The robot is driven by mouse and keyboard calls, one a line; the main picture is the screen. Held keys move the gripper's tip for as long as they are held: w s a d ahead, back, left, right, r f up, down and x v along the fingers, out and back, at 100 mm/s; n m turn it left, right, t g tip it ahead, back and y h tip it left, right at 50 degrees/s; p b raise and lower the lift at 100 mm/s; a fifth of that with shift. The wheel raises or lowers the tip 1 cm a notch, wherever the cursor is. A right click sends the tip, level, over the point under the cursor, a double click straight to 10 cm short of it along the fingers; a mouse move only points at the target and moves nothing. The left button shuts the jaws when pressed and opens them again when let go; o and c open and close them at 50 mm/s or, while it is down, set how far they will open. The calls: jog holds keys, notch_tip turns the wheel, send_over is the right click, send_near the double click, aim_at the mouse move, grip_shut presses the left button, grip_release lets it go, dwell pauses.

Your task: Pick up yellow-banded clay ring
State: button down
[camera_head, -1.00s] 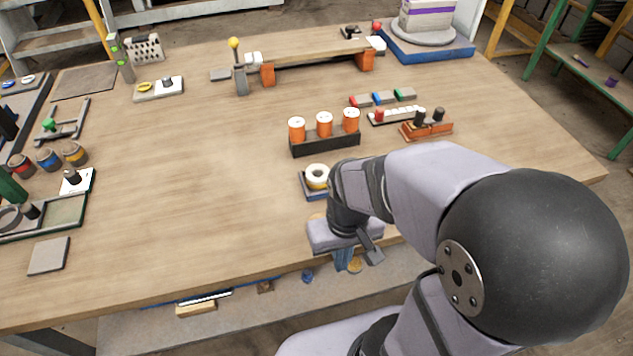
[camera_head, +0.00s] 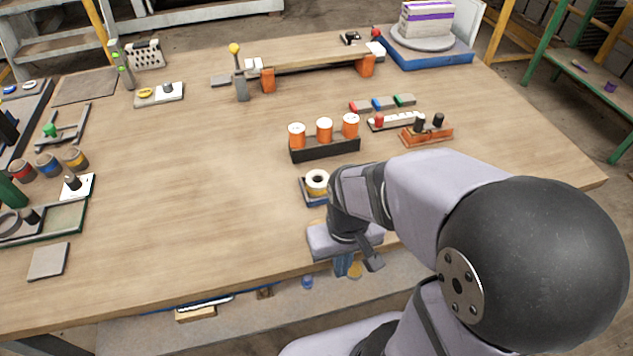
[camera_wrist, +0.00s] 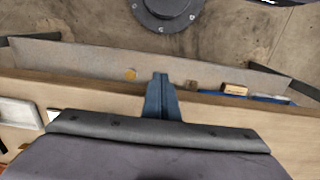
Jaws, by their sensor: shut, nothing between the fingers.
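The yellow-banded clay ring (camera_head: 75,159) appears to be the right one of a row of brown banded pieces at the left of the table in the head view. A blue-banded piece (camera_head: 48,164) and a red-banded piece (camera_head: 22,170) stand to its left. My gripper (camera_head: 342,266) is at the table's front edge, far to the right of the ring. Its blue fingers also show in the wrist view (camera_wrist: 160,98), closed together with nothing between them. The ring is not in the wrist view.
A small white peg plate (camera_head: 77,187) lies just in front of the row. A green-edged tray (camera_head: 60,220) is nearer. A cream roll (camera_head: 317,181) sits beside my wrist, with a black holder of orange spools (camera_head: 325,146) behind. The table's middle left is clear.

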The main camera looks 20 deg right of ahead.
jog(key=c, duration=2.4)
grip_release()
jog(key=shift+c, duration=0.2)
jog(key=o, duration=1.5)
jog(key=shift+r, duration=0.1)
